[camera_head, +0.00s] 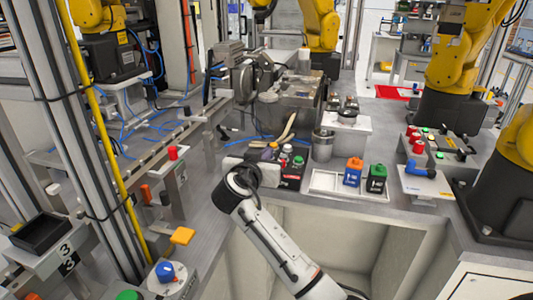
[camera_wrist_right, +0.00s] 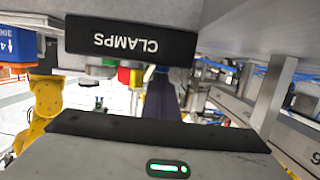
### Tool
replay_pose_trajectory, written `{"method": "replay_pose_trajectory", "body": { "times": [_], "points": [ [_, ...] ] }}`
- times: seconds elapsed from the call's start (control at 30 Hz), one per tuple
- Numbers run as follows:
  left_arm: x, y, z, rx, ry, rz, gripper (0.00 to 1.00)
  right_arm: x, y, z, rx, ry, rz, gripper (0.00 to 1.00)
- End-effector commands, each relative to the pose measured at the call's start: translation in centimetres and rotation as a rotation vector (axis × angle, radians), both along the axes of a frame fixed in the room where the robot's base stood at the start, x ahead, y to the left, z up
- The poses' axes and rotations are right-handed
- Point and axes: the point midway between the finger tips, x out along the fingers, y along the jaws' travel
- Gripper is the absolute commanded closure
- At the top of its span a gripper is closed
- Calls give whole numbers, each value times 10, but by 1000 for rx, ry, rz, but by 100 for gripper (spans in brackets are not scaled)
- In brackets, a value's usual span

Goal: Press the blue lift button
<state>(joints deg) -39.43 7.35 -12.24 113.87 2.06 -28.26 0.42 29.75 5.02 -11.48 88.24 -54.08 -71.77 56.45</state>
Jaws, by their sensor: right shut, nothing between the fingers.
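No button marked as lift can be read in these views. A blue round knob (camera_head: 165,271) sits on a pale round base at the lower left of the head view. A small blue patch (camera_wrist_right: 161,69) shows beside the black CLAMPS box (camera_wrist_right: 132,41) in the right wrist view, close to my right gripper (camera_wrist_right: 166,98); I cannot tell if it is a button. My right gripper also shows in the head view (camera_head: 241,181). It is shut and empty, over the bench edge, left of the small black control box (camera_head: 291,178). My left gripper is out of view.
A white tray (camera_head: 326,181) holds a blue container with an orange cap (camera_head: 353,174) and a green-capped dark one (camera_head: 376,180). A metal cup (camera_head: 322,145) stands behind. A panel with a blue handle (camera_head: 420,170) is at right. Yellow arms stand around the bench.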

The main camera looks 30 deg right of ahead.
Motion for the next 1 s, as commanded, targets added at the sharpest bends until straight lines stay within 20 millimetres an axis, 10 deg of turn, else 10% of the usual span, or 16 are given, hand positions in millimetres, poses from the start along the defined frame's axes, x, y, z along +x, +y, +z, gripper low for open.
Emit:
{"method": "replay_pose_trajectory", "body": {
  "times": [0.1, 0.5, 1.0],
  "points": [
    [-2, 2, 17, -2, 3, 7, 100, 1, 3, 38, -2, -16, 5, 100],
    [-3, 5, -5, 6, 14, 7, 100, -53, 66, 49, -6, -21, 7, 100],
    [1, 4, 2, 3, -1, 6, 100, -63, 76, 54, -10, -22, 4, 100]
  ]
}}
